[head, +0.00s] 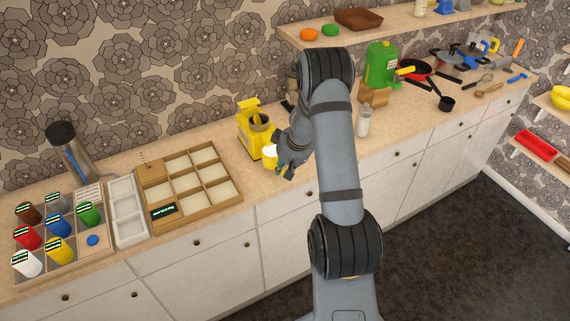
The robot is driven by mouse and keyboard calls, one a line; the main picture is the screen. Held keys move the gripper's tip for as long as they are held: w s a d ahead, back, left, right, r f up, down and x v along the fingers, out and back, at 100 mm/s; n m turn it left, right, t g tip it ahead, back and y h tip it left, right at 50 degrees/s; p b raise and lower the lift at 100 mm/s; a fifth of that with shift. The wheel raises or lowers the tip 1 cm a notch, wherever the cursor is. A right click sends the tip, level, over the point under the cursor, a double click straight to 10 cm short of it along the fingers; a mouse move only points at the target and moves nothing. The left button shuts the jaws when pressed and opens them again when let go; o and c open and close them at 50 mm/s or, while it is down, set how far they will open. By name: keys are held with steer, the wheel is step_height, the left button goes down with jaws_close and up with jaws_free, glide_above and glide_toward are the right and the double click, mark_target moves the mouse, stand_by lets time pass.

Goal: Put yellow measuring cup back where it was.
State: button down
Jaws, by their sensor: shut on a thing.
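A small yellow cup with a pale inside (270,153) is at the counter's front part, left of my arm, in the head view. I take it for the yellow measuring cup. My gripper (284,170) is at its right side and is shut on it. The fingers are small and partly dark against the counter, so the exact grip is hard to see. I cannot tell whether the cup touches the counter. A yellow appliance (250,138) with a round dark-rimmed opening stands just behind and left of the cup.
A wooden compartment tray (240,203) and a white tray (117,182) lie left. A rack of coloured jars (105,252) and a dark-topped cylinder (78,160) stand further left.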

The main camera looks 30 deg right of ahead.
steer(key=shift+s+d+f, duration=0.1)
steer(key=shift+s+f, duration=0.05)
steer(key=shift+f, duration=0.6)
steer(key=shift+f+b, duration=0.25)
steer(key=shift+b, duration=0.3)
steer(key=c, duration=1.6)
jaws_free()
steer(key=shift+r, duration=0.1)
steer(key=shift+s+r+p, duration=0.1)
steer(key=shift+r+p, duration=0.4)
steer(key=shift+r, duration=0.05)
steer(key=p+v, duration=0.3)
steer(key=v, duration=0.8)
steer(key=shift+s+r, duration=0.1)
